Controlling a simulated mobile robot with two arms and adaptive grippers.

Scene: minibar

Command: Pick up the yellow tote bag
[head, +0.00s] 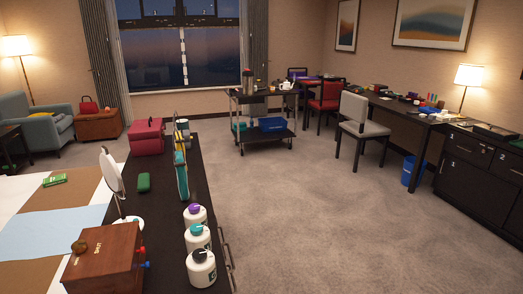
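A narrow upright item with yellow and teal parts (181,172) stands on the long dark counter (165,225). It is seen nearly edge-on, with thin straps or a handle rising above it. It is the only bag-like thing with yellow that I can make out, but I cannot tell for certain that it is the yellow tote bag. Neither of my grippers is in view.
Near it are a dark red case (147,137), a green pouch (143,183), a round mirror (111,172), a wooden box (104,258) and white bottles (201,267). A black trolley (270,140) stands beyond. Open carpet (310,215) lies right of the counter.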

